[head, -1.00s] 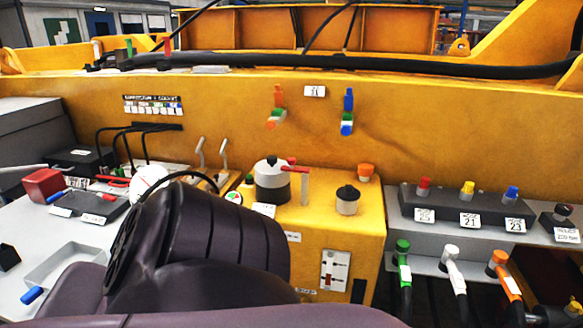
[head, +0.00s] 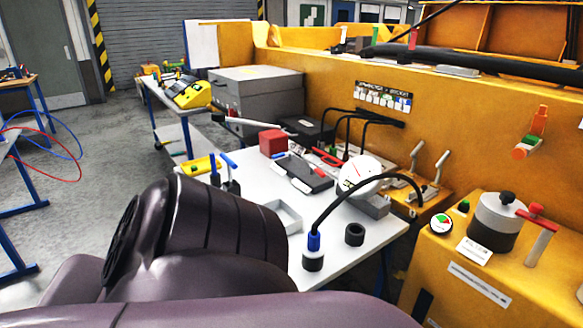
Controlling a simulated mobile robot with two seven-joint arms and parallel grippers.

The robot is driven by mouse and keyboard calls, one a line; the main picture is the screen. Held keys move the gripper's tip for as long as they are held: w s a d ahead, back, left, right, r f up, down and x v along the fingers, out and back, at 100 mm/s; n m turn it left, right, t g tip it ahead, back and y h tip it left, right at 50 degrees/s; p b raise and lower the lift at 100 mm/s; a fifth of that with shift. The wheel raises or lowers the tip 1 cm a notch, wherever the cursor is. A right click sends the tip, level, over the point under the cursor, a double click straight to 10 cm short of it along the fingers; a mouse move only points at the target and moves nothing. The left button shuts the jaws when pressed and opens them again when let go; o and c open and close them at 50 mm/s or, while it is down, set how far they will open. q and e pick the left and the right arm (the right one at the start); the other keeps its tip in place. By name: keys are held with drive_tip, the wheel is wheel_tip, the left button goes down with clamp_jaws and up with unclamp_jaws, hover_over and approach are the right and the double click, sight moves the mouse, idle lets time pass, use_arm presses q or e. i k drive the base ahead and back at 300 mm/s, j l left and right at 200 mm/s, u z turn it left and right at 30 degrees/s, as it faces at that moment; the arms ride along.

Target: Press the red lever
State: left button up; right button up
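A lever with a red top (head: 536,212) and a pale stem stands at the right on the yellow cabinet (head: 425,275), beside a grey and white round pot with a black knob (head: 497,220). A small upright red lever (head: 413,38) also shows on the yellow machine's top edge, near a green one (head: 374,36). I cannot tell which of these is the red lever of the task. Neither gripper shows; only a dark purple part of my own arm fills the lower left and front. Nothing visible touches either lever.
A white table (head: 345,235) holds a red block (head: 272,142), a grey tray (head: 282,216), a white round dial (head: 358,172) and a black cable with a blue end (head: 314,242). Two grey levers stand near the yellow wall.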

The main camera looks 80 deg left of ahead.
sight(317, 170)
drive_tip(key=u, duration=1.4)
